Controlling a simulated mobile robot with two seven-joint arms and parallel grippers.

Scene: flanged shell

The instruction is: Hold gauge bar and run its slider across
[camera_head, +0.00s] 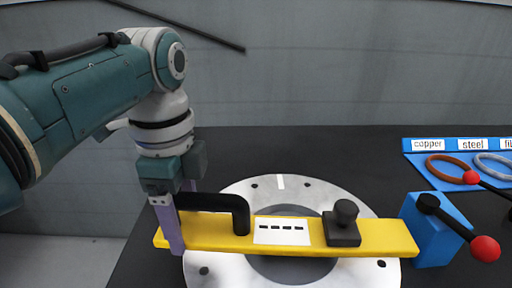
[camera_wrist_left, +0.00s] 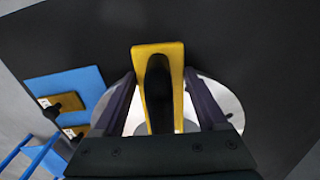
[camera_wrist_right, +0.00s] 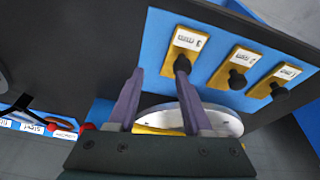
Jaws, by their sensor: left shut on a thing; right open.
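The yellow gauge bar (camera_head: 385,236) lies across the pale ring flange (camera_head: 235,268). It carries a black handle (camera_head: 240,212) at left, a white marked label (camera_head: 282,231) and a black knobbed slider (camera_head: 344,230) on its right part. My left gripper (camera_head: 178,225) is shut across the bar's left end. In the left wrist view its fingers (camera_wrist_left: 159,80) are on both sides of the bar (camera_wrist_left: 158,53), with the handle (camera_wrist_left: 159,95) between them. My right gripper (camera_wrist_right: 160,75) is open and empty, outside the head view. A yellow piece (camera_wrist_right: 160,118) and pale ring show below its fingers.
A blue block (camera_head: 430,230) with a red-ball lever (camera_head: 484,248) stands off the bar's right end. Behind it is a blue tray (camera_head: 418,165) with copper and steel rings. The right wrist view shows a blue panel (camera_wrist_right: 215,60) with three yellow knobbed bars.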

